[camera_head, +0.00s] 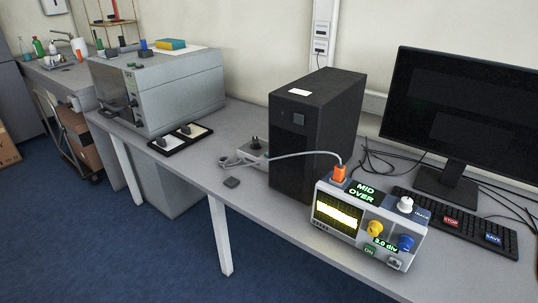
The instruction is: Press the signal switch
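A white and grey test instrument (335,243) stands near the front edge of the table, right of centre. Its screen (338,217) is lit with a broad yellow band. Green-lit labels read "MID OVER" (363,193), "3.0 div" (385,244) and "ON" (369,251). It carries a yellow knob (375,229), a blue knob (405,243), a white knob (405,204) on top and a small grey switch-like part (395,263) at lower right. I cannot tell for sure which part is the signal switch. Neither of my grippers is in view.
An orange plug (339,174) with a grey cable sits on the instrument's top. A black tower (307,146) stands behind it. A monitor (464,105) and a keyboard (468,222) with red STOP and blue SAVE keys are at right. A grey box machine (185,85) stands left.

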